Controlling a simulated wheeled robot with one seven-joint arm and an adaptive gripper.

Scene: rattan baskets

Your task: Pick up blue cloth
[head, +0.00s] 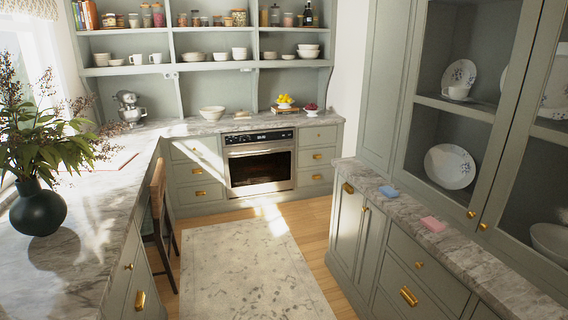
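A small blue cloth (389,191) lies on the narrow marble counter at the right, near its far end. A pink cloth (433,224) lies on the same counter, closer to me and apart from the blue one. My gripper is not in view.
The right marble counter (408,207) runs below a tall glass-door cabinet holding plates. A left counter (85,240) bears a dark vase with leaves. An oven (260,165) is at the back. A patterned rug (250,270) covers clear floor, with a chair (160,215) at its left.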

